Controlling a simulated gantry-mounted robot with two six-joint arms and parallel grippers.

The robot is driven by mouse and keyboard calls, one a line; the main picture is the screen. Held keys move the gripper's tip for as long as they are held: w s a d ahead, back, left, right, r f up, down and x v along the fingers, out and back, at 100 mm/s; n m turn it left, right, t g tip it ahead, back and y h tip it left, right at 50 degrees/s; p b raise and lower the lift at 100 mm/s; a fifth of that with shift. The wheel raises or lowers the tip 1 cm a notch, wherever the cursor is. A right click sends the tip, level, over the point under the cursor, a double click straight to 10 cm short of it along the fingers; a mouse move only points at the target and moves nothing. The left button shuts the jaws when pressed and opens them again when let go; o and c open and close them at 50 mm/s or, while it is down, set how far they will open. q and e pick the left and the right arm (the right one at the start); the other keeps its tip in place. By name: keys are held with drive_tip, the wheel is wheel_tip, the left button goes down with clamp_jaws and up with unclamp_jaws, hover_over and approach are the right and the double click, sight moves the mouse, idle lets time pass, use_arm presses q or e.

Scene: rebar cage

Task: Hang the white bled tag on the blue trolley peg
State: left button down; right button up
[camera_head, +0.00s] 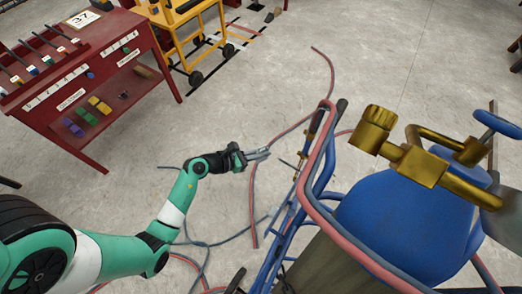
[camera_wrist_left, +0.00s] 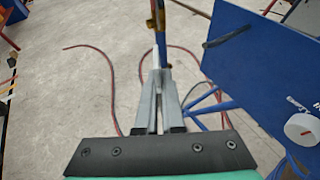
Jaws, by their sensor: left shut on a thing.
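My left gripper (camera_head: 259,154) is over open floor, left of the blue trolley (camera_head: 283,238). In the left wrist view its two grey fingers (camera_wrist_left: 160,88) are closed together at the tips. A thin pale sliver shows at the tips there, which looks like the white bled tag (camera_wrist_left: 154,60) seen edge-on; its face and writing cannot be made out. The blue trolley panel (camera_wrist_left: 262,70) stands to the right in the left wrist view, apart from the fingers. A dark peg-like bar (camera_wrist_left: 227,37) sticks out from it to the left. My right gripper is not in view.
A blue cylinder (camera_head: 405,215) with brass fittings (camera_head: 415,165) stands on the trolley. Red and grey hoses (camera_head: 330,190) loop over its frame and across the floor. A red tool bench (camera_head: 100,90) and a yellow cart (camera_head: 195,30) stand at the back left.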

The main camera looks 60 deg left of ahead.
use_arm(q)
drive_tip(key=w+d+f+p, duration=0.1)
drive_tip(key=w+d, duration=0.3)
drive_tip(key=d, duration=0.4)
idle(0.7)
idle(0.5)
drive_tip(key=c, duration=1)
unclamp_jaws()
drive_tip(key=shift+o, duration=0.2)
drive_tip(key=shift+s, duration=0.15)
